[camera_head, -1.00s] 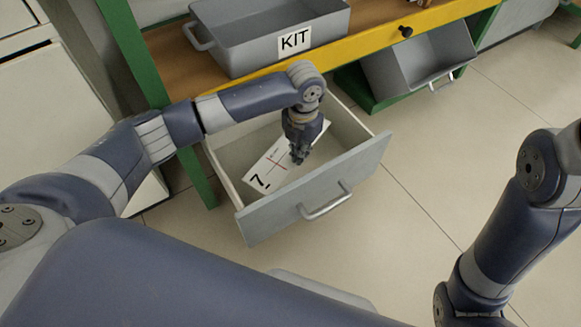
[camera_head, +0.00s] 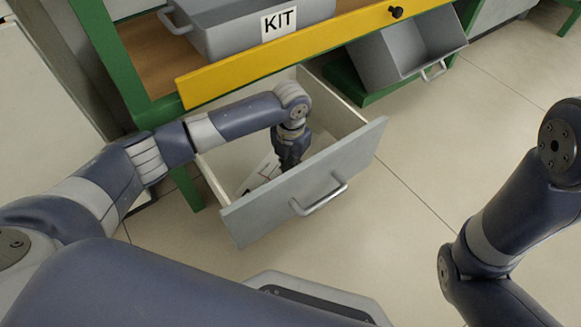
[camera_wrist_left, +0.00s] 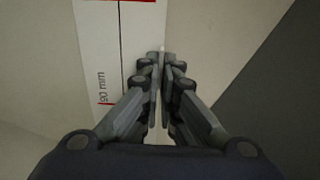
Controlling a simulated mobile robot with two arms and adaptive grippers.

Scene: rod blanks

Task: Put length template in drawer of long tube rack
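The length template (camera_head: 260,173), a white card with a red line, is inside the open grey drawer (camera_head: 262,207), partly hidden by the drawer front and my left gripper (camera_head: 288,164). In the left wrist view the template (camera_wrist_left: 98,45) shows a black line, red marks and "90 mm". There my left gripper (camera_wrist_left: 162,65) has its fingers nearly together at the template's edge, apparently pinching a thin pale part. The contact with the drawer floor is hidden. The drawer juts out below the green and yellow rack (camera_head: 290,58). My right gripper is out of view.
A grey KIT box (camera_head: 235,35) stands on the rack's shelf above the drawer. A tilted grey bin (camera_head: 395,62) is right of the drawer. The drawer walls surround my left gripper closely. The tiled floor (camera_head: 420,160) at the right is clear.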

